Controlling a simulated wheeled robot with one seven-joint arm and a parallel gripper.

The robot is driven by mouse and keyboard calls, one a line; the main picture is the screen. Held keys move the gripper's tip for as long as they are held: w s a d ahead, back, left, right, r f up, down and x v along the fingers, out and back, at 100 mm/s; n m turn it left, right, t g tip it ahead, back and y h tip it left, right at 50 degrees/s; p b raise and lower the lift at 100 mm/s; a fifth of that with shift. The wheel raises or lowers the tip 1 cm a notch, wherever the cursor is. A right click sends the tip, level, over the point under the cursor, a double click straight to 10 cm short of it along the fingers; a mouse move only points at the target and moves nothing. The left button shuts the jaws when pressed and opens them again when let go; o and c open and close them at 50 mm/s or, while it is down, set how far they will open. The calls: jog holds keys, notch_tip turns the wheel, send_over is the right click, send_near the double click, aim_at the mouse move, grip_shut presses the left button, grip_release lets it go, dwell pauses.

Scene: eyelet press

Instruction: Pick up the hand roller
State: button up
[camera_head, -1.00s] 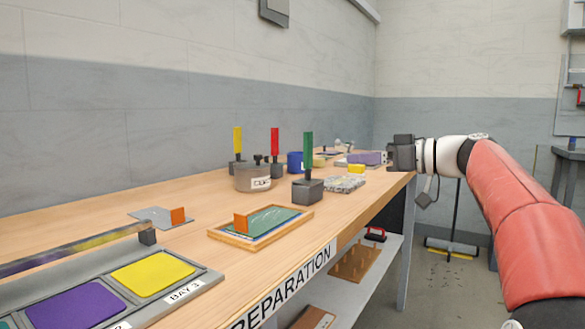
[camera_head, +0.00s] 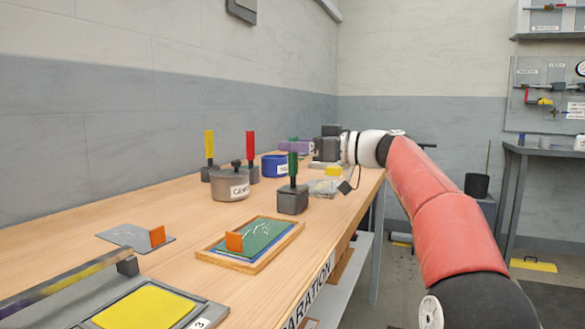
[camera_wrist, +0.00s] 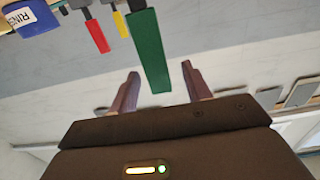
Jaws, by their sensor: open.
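I cannot pick out the hand roller for certain in either view. My gripper (camera_head: 327,148) is over the far part of the bench, partly hidden by my own wrist. In the wrist view the two fingers (camera_wrist: 160,72) stand apart, with nothing held between them. In the head view the green handle (camera_head: 293,165) rises from a grey block, nearer than my gripper.
Red (camera_head: 250,146) and yellow (camera_head: 209,146) handles, a lidded grey pot (camera_head: 230,186) and a blue container (camera_head: 276,165) stand on the bench (camera_head: 190,225). A framed tray (camera_head: 280,247) lies nearer. A yellow block (camera_head: 333,171) lies below my gripper.

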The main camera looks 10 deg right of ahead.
jog(key=shift+w+a, duration=0.4)
jog(key=shift+f, duration=0.1)
jog(key=c, duration=0.9)
grip_shut()
jog(key=shift+r, duration=0.2)
